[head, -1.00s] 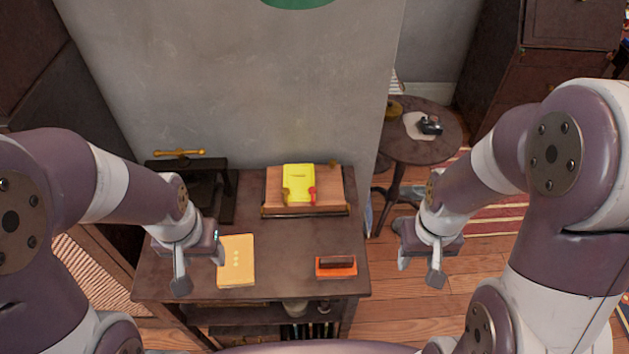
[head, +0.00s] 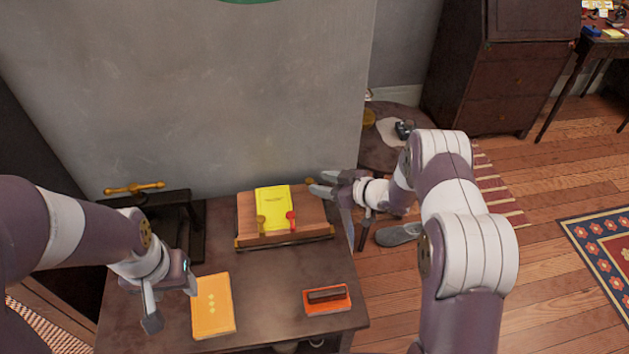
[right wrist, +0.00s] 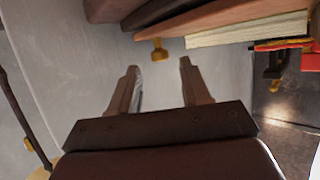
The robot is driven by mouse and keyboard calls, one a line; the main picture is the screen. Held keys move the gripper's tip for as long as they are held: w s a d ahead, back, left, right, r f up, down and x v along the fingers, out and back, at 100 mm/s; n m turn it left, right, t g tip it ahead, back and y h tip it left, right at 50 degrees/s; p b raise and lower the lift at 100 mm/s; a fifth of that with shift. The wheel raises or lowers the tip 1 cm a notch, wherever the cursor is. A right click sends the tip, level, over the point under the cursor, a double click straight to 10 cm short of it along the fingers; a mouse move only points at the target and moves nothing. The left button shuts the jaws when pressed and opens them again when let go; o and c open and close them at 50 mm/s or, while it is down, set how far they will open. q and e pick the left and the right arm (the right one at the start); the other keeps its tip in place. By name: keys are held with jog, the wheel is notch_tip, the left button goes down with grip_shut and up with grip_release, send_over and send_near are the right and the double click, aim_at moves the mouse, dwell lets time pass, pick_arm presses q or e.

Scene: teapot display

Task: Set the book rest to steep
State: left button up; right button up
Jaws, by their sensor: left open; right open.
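The wooden book rest (head: 318,212) stands at the back of the dark table, its board sloping up toward the wall. A yellow book (head: 272,206) leans on it, with a brass clip and a red clip at its lower edge. A small brass knob (head: 310,182) shows at the board's back right corner, and also in the right wrist view (right wrist: 159,50). My right gripper (head: 318,183) is open and empty just right of this knob, apart from it. Its fingers (right wrist: 158,72) point toward the knob. My left gripper (head: 170,308) is open and empty above the table's left part, beside the orange-yellow book.
An orange-yellow book (head: 212,306) lies at the front left. An orange tray with a dark block (head: 327,300) lies at the front right. A dark press with a brass handle (head: 135,188) stands at the back left. The wall is close behind; a round table (head: 385,152) stands at right.

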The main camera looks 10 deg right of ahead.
aim_at(311, 181)
jog(key=x, duration=0.2)
jog(key=shift+w+a+f, duration=0.1)
jog(key=shift+a, duration=0.15)
jog(key=shift+w+a+f, duration=0.15)
jog(key=shift+w+a, duration=0.05)
jog(key=shift+w, duration=0.15)
grip_shut()
